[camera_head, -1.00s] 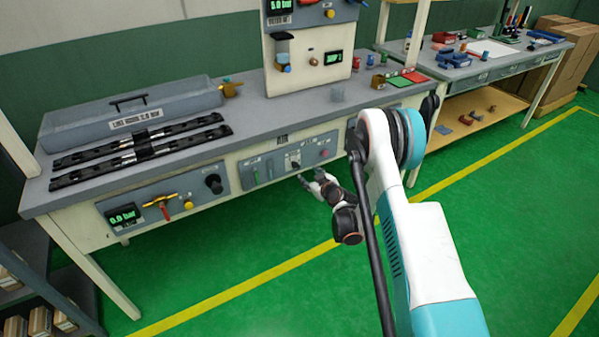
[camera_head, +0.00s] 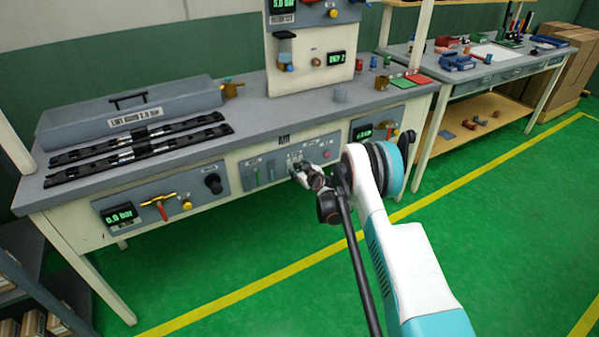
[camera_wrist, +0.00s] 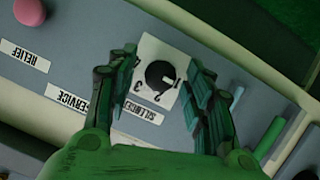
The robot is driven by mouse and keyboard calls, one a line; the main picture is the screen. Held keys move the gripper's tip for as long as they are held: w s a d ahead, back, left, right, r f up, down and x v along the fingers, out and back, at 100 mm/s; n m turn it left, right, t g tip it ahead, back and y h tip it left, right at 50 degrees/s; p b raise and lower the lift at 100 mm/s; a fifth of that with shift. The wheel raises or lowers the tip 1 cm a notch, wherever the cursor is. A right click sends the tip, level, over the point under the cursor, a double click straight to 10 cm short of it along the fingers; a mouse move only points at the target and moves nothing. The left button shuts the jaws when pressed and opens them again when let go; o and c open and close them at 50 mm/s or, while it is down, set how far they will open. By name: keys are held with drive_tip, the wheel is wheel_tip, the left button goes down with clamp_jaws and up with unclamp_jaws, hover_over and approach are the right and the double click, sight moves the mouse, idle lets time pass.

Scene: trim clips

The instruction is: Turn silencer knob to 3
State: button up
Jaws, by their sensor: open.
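The silencer knob (camera_wrist: 159,74) is a round black knob on a white plate marked with numbers 1, 2 and 3. The upside-down silencer label (camera_wrist: 143,111) sits beside the plate in the wrist view. My gripper (camera_wrist: 158,85) is open, with one finger on each side of the white plate and the knob between them; I cannot tell whether either finger touches it. In the head view my gripper (camera_head: 303,172) is at the front panel (camera_head: 262,170) of the bench and hides the knob there.
A pink button (camera_wrist: 30,12) with relief and service labels lies to the left in the wrist view. A green slider (camera_wrist: 270,138) is at the right. The bench top (camera_head: 270,115) overhangs the panel. Green floor in front is clear.

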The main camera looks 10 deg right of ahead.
drive_tip(key=shift+w, duration=0.1)
drive_tip(key=c, duration=1)
drive_tip(key=shift+c, duration=0.2)
drive_tip(key=shift+d+m+g+y, duration=0.1)
drive_tip(key=shift+m+g+y, duration=0.2)
drive_tip(key=shift+m+y, duration=0.8)
drive_tip(key=shift+d+m+g+y, duration=0.1)
drive_tip(key=shift+m+g+y, duration=0.35)
drive_tip(key=shift+m, duration=1.05)
drive_tip(key=shift+t+y, duration=0.25)
drive_tip(key=shift+y, duration=0.1)
